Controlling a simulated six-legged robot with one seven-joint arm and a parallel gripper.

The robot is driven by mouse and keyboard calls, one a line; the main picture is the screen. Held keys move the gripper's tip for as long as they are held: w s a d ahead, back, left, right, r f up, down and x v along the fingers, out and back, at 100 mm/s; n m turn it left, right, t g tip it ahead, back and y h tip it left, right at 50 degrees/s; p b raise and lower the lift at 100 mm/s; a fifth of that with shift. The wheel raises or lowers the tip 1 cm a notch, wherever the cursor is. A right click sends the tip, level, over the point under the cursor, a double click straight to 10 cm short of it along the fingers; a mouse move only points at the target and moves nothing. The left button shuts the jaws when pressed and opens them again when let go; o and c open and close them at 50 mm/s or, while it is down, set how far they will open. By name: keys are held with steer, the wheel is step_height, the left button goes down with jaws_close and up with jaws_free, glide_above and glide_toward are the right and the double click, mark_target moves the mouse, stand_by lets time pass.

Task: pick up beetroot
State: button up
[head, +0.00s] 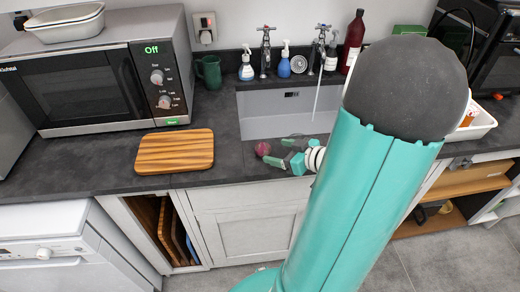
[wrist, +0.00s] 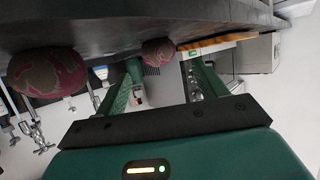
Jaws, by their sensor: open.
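A dark red beetroot (head: 263,148) lies on the dark counter at the sink's front edge. My gripper (head: 280,155) is low over the counter just right of it, with open jaws pointing towards it. In the wrist view, which is upside down, the open fingers of my gripper (wrist: 163,72) frame a mottled red-brown beetroot (wrist: 157,51) at or just beyond the fingertips; contact cannot be told. A second, larger-looking beetroot (wrist: 48,72) is nearer the camera at the left, outside the fingers. I cannot make it out in the head view, where my arm covers part of the counter.
A striped cutting board (head: 175,151) lies left of the sink (head: 285,112), where water runs. A microwave (head: 105,80) and a green mug (head: 208,71) stand behind. Bottles (head: 285,62) line the back by the taps. A white tray (head: 474,124) is at right.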

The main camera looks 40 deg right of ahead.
mark_target(267, 149)
steer(key=shift+x, duration=0.8)
steer(key=x, duration=0.5)
steer(key=shift+w+f, duration=0.2)
steer(key=shift+w, duration=0.05)
steer(key=c, duration=1.1)
